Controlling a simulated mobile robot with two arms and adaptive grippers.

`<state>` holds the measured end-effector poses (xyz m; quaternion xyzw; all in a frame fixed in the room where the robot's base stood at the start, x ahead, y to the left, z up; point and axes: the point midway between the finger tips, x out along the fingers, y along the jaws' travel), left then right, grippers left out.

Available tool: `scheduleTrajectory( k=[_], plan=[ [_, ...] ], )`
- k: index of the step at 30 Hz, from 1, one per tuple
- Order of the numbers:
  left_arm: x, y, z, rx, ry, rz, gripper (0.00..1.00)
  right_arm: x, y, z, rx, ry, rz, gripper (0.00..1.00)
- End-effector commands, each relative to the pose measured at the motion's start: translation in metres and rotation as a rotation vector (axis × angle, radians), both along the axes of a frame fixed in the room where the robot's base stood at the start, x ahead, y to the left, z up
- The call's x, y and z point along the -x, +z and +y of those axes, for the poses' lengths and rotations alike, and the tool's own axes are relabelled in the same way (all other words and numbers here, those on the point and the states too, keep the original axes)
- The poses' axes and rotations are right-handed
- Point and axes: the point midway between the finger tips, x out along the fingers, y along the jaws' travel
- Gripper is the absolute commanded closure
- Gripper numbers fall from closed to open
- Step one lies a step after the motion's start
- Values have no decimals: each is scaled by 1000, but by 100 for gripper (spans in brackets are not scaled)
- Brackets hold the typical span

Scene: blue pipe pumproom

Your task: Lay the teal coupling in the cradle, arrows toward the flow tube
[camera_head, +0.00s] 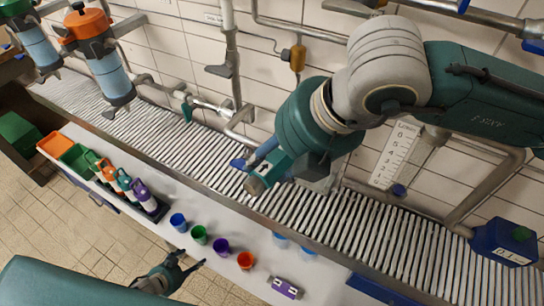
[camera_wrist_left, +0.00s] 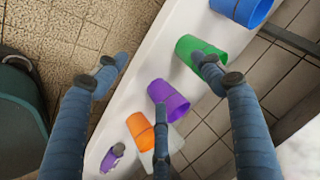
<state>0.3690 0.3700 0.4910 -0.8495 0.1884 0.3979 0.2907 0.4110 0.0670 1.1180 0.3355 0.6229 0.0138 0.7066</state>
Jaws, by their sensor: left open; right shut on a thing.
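The teal coupling (camera_head: 267,173) is a short block with a tan round end and a dark arrow mark on its upper face. My right gripper (camera_head: 258,168) is shut on it and holds it over the slatted conveyor, near the white shelf's edge. The arm hides part of it. My left gripper (camera_head: 189,263) is open and empty by the shelf's near edge; its spread fingers (camera_wrist_left: 162,62) show in the left wrist view. I cannot pick out the cradle or the flow tube with certainty.
Bottles (camera_head: 124,182) stand left.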

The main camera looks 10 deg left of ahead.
Motion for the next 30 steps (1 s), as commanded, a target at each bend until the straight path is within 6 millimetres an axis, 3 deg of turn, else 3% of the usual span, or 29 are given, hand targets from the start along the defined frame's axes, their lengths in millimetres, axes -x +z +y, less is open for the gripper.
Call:
scheduleTrajectory(
  k=[1,6,15,21,30],
  plan=[
    [25,-17,-12,14,60,48,32,0,1,0,-1,0,-2,92],
    [101,-59,-42,35,224,208,32,0,1,0,-1,0,-2,92],
    [226,-97,-105,81,422,470,32,0,1,0,-1,0,-2,92],
    [269,-103,-129,100,480,562,32,0,1,0,-1,0,-2,92],
    [280,-104,-135,102,492,584,32,0,1,0,-2,0,-1,92]
  ],
)
